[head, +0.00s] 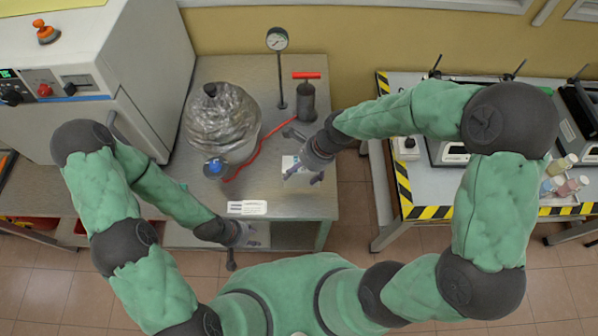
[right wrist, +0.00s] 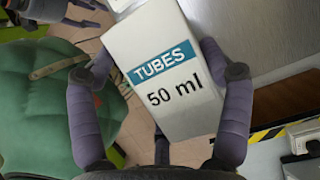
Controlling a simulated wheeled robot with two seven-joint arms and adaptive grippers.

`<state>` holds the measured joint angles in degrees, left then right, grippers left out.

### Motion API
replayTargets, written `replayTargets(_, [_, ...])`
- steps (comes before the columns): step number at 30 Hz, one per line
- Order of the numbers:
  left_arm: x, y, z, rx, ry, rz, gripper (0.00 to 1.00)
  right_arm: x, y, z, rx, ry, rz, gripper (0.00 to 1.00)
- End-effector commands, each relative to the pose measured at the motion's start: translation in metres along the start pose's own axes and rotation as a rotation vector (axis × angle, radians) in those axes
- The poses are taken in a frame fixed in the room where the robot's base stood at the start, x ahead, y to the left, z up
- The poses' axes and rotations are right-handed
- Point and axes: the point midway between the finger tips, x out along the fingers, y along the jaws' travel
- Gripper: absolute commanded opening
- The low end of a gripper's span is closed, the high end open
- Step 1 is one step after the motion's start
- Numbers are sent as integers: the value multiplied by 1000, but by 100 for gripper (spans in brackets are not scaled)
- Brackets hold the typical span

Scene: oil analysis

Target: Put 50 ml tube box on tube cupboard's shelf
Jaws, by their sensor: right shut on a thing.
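The 50 ml tube box is a white box with a blue "TUBES" band. In the right wrist view the box (right wrist: 172,85) is tilted between the two fingers of my right gripper (right wrist: 160,70), which is shut on it.
The grey table (head: 318,205) bears a foil-covered vessel (head: 222,125), a gauge on a stand (head: 280,75), a red-handled pump (head: 307,98) and a white label (head: 247,207). A striped-edge table (head: 420,190) with instruments and bottles stands right, beyond a floor gap. A white machine (head: 90,50) stands left.

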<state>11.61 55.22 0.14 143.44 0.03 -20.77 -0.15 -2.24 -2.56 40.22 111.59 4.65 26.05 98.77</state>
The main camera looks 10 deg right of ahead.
Motion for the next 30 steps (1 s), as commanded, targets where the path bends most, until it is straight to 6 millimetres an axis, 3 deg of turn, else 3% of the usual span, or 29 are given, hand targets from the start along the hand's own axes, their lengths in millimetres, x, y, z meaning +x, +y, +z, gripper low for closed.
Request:
replayTargets(1, [5,-2,0,0,0,0,40,13,-5,-5,2,2,7,38])
replayTargets(7, [11,-4,0,0,0,0,40,36,-26,-10,0,1,3,38])
replayTargets(14, [14,-5,-1,0,0,0,40,45,-34,-13,1,1,3,38])
replayTargets(21, [25,-9,-1,0,0,0,40,74,-38,-24,1,1,5,38])
replayTargets(30, [24,-9,-1,0,0,0,40,77,-38,-25,1,1,2,38])
